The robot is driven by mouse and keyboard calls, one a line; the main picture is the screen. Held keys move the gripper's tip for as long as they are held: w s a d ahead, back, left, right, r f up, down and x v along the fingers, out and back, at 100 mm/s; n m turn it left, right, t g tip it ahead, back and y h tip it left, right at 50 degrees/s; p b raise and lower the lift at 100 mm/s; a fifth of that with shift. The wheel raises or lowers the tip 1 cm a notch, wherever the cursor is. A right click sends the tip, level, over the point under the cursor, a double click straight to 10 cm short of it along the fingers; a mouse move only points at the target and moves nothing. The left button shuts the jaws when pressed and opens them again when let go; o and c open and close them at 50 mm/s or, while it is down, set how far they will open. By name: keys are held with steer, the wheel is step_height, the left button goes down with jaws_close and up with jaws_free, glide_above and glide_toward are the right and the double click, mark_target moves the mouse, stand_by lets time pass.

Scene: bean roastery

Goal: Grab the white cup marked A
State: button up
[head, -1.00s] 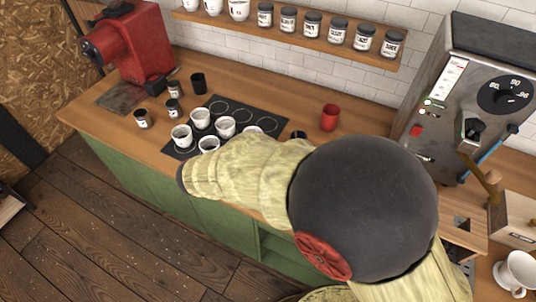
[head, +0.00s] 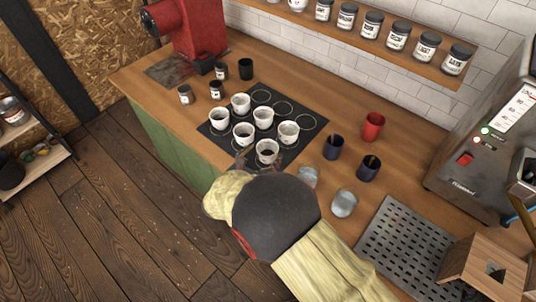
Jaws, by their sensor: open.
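Several white cups stand upright in two rows on a black mat (head: 303,108) with printed rings. The back row holds a left cup (head: 240,102), a middle cup (head: 264,116) and a right cup (head: 289,132). The front row holds a left cup (head: 218,117), a middle cup (head: 243,132) and a right cup (head: 267,149) with dark contents. The letters on them are too small to read, so I cannot tell which is A. My gripper (head: 257,162) is open, at the near side of the front right cup; my arm partly hides it, and contact is unclear.
Right of the mat stand two dark cups (head: 333,147), two clear glasses (head: 344,203) and a red cup (head: 372,126). A perforated metal tray (head: 408,245) and a machine (head: 478,150) are further right. Small jars (head: 186,94) and a red grinder (head: 192,30) are at the left.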

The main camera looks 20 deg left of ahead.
mark_target(272, 145)
steer(key=x, duration=0.3)
steer(key=shift+w+f, duration=0.1)
steer(key=shift+f, duration=0.05)
steer(key=c, duration=0.3)
steer(key=c, duration=1.1)
